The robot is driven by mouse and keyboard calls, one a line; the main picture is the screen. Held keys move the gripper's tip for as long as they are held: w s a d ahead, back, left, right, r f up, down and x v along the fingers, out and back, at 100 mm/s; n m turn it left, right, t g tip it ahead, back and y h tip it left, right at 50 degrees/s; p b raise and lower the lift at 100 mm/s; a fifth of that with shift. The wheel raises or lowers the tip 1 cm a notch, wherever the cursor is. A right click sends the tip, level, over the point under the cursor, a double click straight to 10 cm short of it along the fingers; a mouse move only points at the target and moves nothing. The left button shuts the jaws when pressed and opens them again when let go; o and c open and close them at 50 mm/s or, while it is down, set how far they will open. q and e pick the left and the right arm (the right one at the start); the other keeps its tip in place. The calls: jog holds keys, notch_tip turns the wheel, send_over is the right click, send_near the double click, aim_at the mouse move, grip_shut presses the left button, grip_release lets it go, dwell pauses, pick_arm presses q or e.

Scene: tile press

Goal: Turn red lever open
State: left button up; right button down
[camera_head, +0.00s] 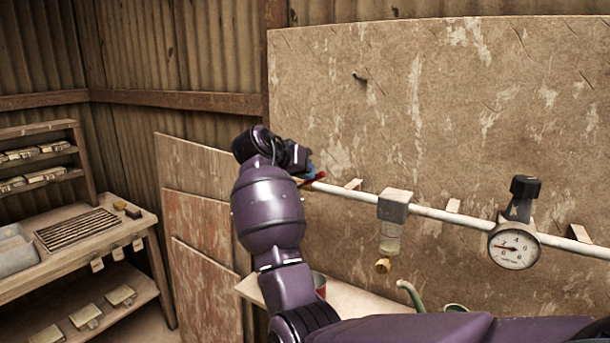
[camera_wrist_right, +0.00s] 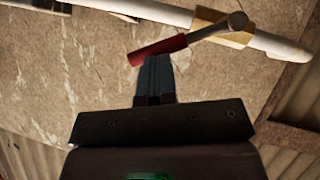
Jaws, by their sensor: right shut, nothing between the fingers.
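The red lever (camera_head: 319,176) shows as a small red piece at the left end of the white pipe, mostly hidden by my right gripper in the head view. In the right wrist view the red lever (camera_wrist_right: 158,50) is a red-sleeved handle on a metal stem, slanting up to a round pivot on the pipe. My right gripper (camera_head: 308,173) is shut and empty at the lever. In the wrist view its fingertips (camera_wrist_right: 157,60) lie just below the red sleeve; I cannot tell whether they touch it. My left gripper is not in view.
The white pipe (camera_head: 450,216) runs along the worn wall board (camera_head: 430,110). It carries a filter with a glass bowl (camera_head: 390,240), a pressure gauge (camera_head: 514,249) and a black knob (camera_head: 525,187). A shelf bench (camera_head: 75,235) stands at left.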

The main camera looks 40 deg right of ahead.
jog(key=shift+s+d+f+m+t+y+p, duration=0.15)
jog(key=shift+s+d+f+m+t, duration=0.2)
jog(key=shift+f, duration=0.3)
jog(key=shift+s+d+f+m+t+y+p, duration=0.1)
jog(key=shift+s+f+m+t, duration=0.15)
jog(key=shift+s+f, duration=0.3)
jog(key=shift+s+d+f+m+t+y+p, duration=0.1)
jog(key=shift+s+d+f+m+t+y, duration=0.2)
jog(key=shift+f, duration=0.4)
jog(key=shift+a, duration=0.15)
notch_tip(320, 180, up, 20)
jog(key=b, duration=0.1)
